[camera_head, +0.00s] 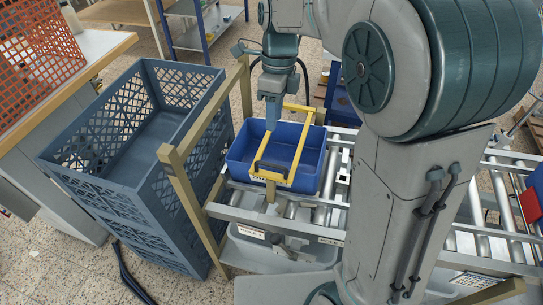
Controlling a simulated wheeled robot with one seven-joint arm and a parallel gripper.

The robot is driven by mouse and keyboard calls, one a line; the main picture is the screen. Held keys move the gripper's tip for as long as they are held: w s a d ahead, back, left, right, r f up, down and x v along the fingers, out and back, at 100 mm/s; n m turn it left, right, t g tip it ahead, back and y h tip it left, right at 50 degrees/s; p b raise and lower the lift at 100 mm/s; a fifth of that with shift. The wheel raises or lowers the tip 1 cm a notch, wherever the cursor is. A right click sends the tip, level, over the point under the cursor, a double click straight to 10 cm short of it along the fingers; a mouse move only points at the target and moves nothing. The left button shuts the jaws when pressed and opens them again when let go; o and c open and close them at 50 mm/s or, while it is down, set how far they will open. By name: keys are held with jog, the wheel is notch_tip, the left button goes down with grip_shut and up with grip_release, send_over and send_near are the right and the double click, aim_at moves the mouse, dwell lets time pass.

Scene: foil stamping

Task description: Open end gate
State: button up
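A bright yellow frame (300,149), which looks like the end gate, stands at the left end of the roller conveyor. It has two side bars, a top bar, a dark handle (271,166) and a labelled lower plate. It overlaps a blue bin (244,151) in this view; I cannot tell whether they touch. My gripper (272,122) points down over the bin, beside the frame's left bar and left of its top bar. Its fingers look close together, but their gap and any contact with the frame cannot be made out. My arm hides part of the conveyor.
A roller conveyor (333,190) runs right, with grey labelled bins (262,250) below. A brownish-yellow guard rail (184,190) stands at its left end, beside a stack of grey-blue crates (150,178). A bench (98,47) with an orange mesh basket (38,48) is at far left.

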jog(key=f, duration=0.4)
jog(key=s+f, duration=0.1)
jog(key=f, duration=0.3)
jog(key=s+f, duration=0.1)
jog(key=f, duration=0.3)
jog(key=shift+s+a+f, duration=0.1)
jog(key=shift+s+a, duration=0.1)
jog(key=shift+a, duration=0.2)
grip_shut()
